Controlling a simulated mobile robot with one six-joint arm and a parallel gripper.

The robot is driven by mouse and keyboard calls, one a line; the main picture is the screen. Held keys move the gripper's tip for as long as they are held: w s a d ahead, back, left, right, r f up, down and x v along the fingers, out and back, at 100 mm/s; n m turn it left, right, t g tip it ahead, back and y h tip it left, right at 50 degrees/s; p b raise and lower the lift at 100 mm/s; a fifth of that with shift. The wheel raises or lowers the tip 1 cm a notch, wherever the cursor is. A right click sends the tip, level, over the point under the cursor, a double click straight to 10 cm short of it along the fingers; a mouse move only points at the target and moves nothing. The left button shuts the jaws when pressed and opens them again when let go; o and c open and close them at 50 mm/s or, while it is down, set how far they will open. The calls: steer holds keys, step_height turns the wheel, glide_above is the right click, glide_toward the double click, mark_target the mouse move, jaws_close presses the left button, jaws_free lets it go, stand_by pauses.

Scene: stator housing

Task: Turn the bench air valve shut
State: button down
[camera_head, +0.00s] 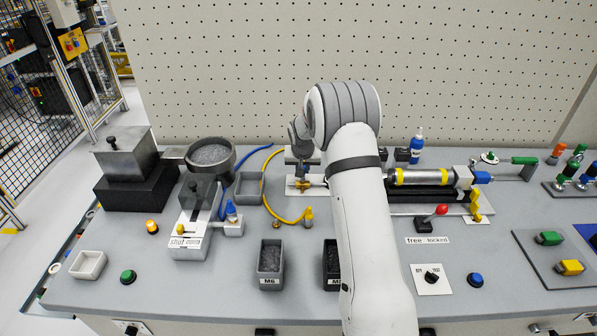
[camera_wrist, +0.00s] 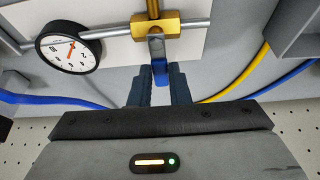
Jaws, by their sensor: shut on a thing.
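The bench air valve has a brass body (camera_wrist: 155,25) on a grey pipe in the wrist view. Its lever, grey with a blue grip (camera_wrist: 160,70), points from the body toward my gripper, roughly across the pipe. My gripper (camera_wrist: 161,84) is shut on the blue grip, one dark finger on each side. In the head view the brass valve (camera_head: 311,183) shows at the back of the bench on a white plate (camera_head: 297,191). My gripper there is small and partly hidden beside my arm. A round gauge (camera_wrist: 68,47) with a red needle sits on the pipe beside the valve.
Blue (camera_head: 225,199) and yellow (camera_head: 268,200) hoses curve left of the valve. A clamped cylinder (camera_head: 425,176) lies to the right of my arm. The pegboard wall (camera_head: 430,70) rises close behind.

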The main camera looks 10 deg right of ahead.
steer(key=c, duration=1.4)
jaws_free()
steer(key=shift+o, duration=0.2)
steer(key=b+v, duration=0.1)
steer(key=v, duration=0.6)
steer(key=shift+s+r, duration=0.15)
steer(key=shift+r, duration=0.2)
